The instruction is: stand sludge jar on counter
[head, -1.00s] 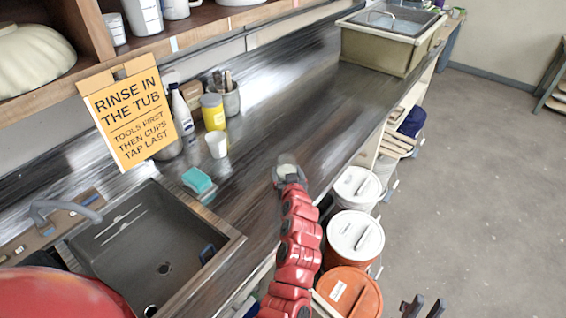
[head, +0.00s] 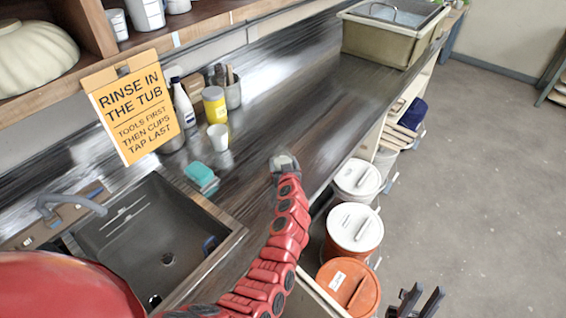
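No jar in view is clearly marked as the sludge jar. A yellow jar with a grey lid (head: 214,108) stands upright at the back of the counter (head: 300,130), beside a white cup. My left gripper (head: 284,162) is at the end of the red arm, over the counter's front part. A small pale patch shows at its tip, but its fingers are too small and hidden to tell whether it holds anything. My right gripper (head: 415,301) is low at the bottom right, over the floor, with its dark fingers apart and nothing between them.
The sink (head: 150,240) is at left, with a teal sponge (head: 201,176) beside it. A white cup (head: 218,137), white bottle (head: 182,103) and tool pot (head: 232,92) stand behind. A tub (head: 385,40) is at the far end. Lidded buckets (head: 354,228) stand below the front edge.

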